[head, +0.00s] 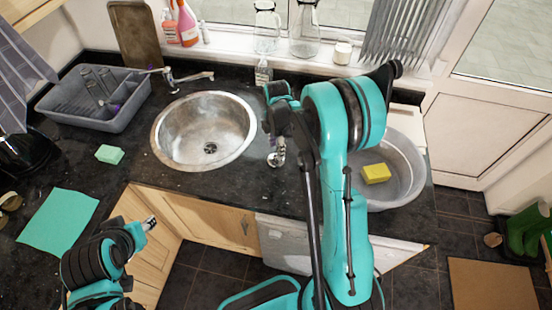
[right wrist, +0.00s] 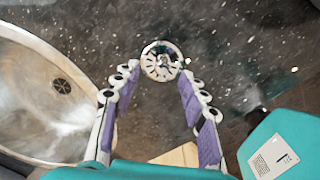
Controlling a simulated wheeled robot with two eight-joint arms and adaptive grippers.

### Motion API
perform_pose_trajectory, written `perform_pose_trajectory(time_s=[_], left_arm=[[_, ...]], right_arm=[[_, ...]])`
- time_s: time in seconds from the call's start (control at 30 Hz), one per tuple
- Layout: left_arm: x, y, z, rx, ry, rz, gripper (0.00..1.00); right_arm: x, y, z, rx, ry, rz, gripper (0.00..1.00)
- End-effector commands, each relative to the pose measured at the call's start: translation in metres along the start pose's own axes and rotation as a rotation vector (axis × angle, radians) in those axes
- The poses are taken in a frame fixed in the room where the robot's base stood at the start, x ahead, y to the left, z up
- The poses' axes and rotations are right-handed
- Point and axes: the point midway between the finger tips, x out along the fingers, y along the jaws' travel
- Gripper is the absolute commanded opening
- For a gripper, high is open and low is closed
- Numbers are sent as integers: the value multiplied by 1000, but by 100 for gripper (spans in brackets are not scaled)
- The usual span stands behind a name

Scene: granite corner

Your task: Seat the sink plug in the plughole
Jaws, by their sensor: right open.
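The sink plug, a round chrome disc with dark slots (right wrist: 162,61), lies on the dark worktop, right of the sink in the right wrist view. My right gripper (right wrist: 160,80) is open, with its purple-padded fingers spread either side of the near part of the plug; contact cannot be told. In the head view my right gripper (head: 278,153) is low over the worktop beside the sink's right rim and largely hides the plug. The round steel sink (head: 168,150) has its dark plughole (head: 210,148) uncovered. My left gripper (head: 150,223) is in front of the cupboards, its jaws too small to read.
A grey basin (head: 408,195) with a yellow sponge (head: 376,173) stands right of my right arm. The tap (head: 185,78) is behind the sink. A dish rack (head: 75,122), green sponge (head: 110,154) and green cloth (head: 58,220) lie left. A small bottle (head: 263,73) stands behind.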

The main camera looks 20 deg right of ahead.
Motion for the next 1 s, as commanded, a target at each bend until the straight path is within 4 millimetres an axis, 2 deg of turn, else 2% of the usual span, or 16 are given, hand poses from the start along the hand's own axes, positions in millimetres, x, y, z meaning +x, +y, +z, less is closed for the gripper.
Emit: perform_pose_trajectory(time_s=[0.03, 0.2, 0.5, 0.57, 0.67, 0.7, 1.0], left_arm=[[3, 0, 2, 0, 0, 0, 40], [6, 0, 4, 0, 0, 0, 40], [6, 0, 4, 0, 0, 0, 40], [6, 0, 4, 0, 0, 0, 40], [6, 0, 4, 0, 0, 0, 40], [6, 0, 4, 0, 0, 0, 40], [6, 0, 4, 0, 0, 0, 40]], right_arm=[[10, -2, -1, 0, 0, 0, 43], [33, -4, -2, 1, 0, 1, 43], [37, -4, -2, 1, 0, 1, 43], [37, -4, -2, 1, 0, 1, 30], [37, -4, -2, 1, 0, 1, 3], [37, -4, -2, 1, 0, 1, 0], [37, -4, -2, 1, 0, 1, 0]])
